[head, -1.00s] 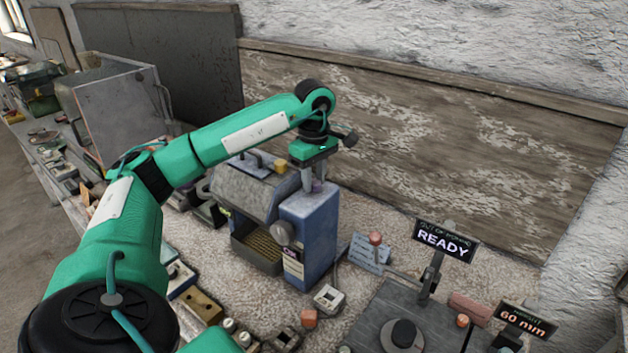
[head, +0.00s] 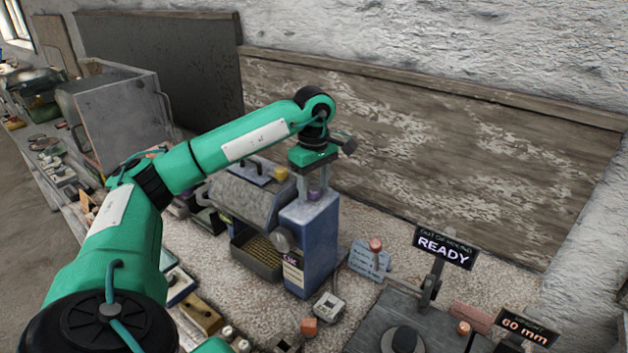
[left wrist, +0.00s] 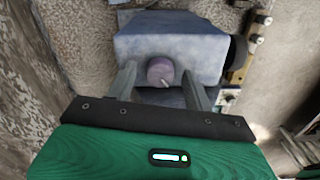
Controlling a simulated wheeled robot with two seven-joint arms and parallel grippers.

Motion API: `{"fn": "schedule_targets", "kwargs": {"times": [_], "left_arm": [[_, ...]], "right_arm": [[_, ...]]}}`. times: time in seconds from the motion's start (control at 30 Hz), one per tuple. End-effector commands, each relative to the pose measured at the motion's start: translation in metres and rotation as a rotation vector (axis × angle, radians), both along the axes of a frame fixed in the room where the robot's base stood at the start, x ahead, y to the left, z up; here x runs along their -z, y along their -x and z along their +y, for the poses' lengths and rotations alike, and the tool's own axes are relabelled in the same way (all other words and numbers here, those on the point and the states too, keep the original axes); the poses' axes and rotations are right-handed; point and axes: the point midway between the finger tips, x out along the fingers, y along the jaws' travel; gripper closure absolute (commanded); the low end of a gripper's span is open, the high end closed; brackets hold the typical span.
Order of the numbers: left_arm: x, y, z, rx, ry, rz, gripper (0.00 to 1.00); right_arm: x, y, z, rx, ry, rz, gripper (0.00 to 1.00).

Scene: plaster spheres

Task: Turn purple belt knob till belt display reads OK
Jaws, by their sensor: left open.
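The purple knob (head: 314,194) is on top of the blue-grey machine housing (head: 311,240). In the left wrist view the round knob (left wrist: 160,71) has a small pale mark on its edge. My left gripper (head: 312,190) points down over the housing. Its two fingers (left wrist: 160,76) are open, one on each side of the knob, with a gap visible on both sides. A small dark display (head: 291,259) is on the housing's front face; its text is too small to read surely. My right gripper is not in view.
A READY sign (head: 444,246) and a 60 mm sign (head: 526,326) stand at the right beside a dark plate with a black knob (head: 404,338). A plank wall (head: 430,150) closes the back.

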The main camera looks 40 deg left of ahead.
Motion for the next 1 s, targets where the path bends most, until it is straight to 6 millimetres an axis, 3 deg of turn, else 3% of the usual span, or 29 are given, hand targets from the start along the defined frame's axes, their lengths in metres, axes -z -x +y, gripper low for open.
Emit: {"fn": "schedule_targets", "kwargs": {"times": [0.17, 0.4, 1.0], "left_arm": [[-0.011, -0.001, 0.000, 0.000, 0.000, -0.004, 0.48], [-0.054, -0.001, 0.000, 0.001, 0.000, -0.006, 0.48], [-0.127, 0.000, 0.000, 0.000, 0.000, -0.003, 0.48]], "right_arm": [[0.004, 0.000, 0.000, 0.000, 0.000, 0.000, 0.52], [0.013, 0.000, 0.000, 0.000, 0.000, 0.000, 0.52], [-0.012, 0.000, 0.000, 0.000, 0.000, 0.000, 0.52]]}}
